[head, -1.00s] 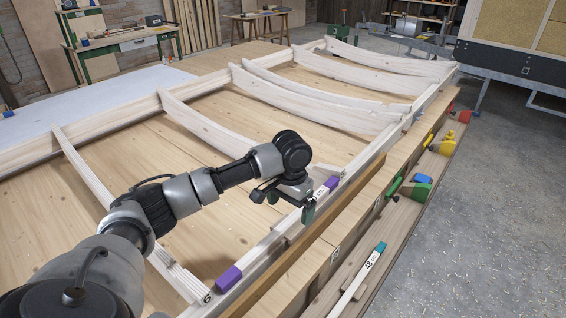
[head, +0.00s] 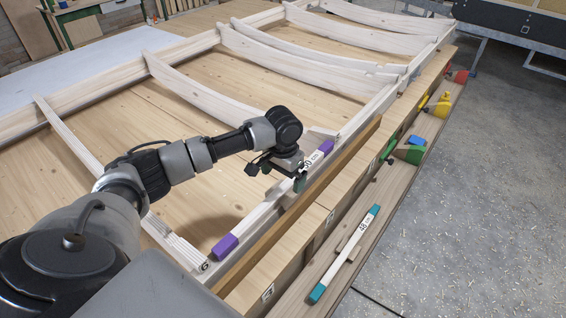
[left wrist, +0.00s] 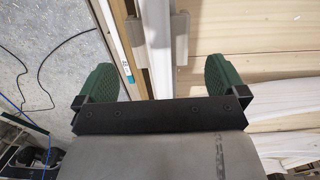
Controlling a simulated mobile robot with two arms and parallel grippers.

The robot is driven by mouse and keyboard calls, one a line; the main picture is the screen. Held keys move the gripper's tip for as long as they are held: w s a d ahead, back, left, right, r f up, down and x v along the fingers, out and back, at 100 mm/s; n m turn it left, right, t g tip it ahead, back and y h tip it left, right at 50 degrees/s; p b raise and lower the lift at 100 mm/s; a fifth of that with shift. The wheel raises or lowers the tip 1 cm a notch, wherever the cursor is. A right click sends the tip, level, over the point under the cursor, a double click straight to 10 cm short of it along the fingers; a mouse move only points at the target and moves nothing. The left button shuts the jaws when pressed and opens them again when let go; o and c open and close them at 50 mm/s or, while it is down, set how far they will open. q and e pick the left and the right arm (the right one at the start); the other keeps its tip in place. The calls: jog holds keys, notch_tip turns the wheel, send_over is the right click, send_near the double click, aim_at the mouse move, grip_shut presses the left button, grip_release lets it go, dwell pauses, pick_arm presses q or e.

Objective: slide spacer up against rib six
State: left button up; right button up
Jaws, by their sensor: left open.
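A long white spacer with purple ends (head: 225,247) lies along the near rail of the wooden frame, its label partly hidden by my gripper. Its near purple end is close to rib six (head: 180,248), whose end is marked 6; I cannot tell if they touch. My left gripper (head: 277,178) is open at the rail, near the spacer's far half. In the left wrist view the open green fingers (left wrist: 162,83) stand on either side of a pale bar; spacer and rail are hard to tell apart there. My right gripper is out of view.
A white stick with teal ends (head: 345,252), marked 48, lies on the lower ledge at the right. Green, yellow and red clamps (head: 410,150) sit farther along it. More curved ribs (head: 200,95) cross the frame.

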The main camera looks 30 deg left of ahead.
aim_at(283, 187)
pick_arm(q)
notch_tip(283, 187, down, 4)
jog(key=shift+f, duration=0.7)
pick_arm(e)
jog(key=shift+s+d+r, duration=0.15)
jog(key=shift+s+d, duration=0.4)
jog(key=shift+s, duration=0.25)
pick_arm(q)
jog(key=shift+c, duration=0.3)
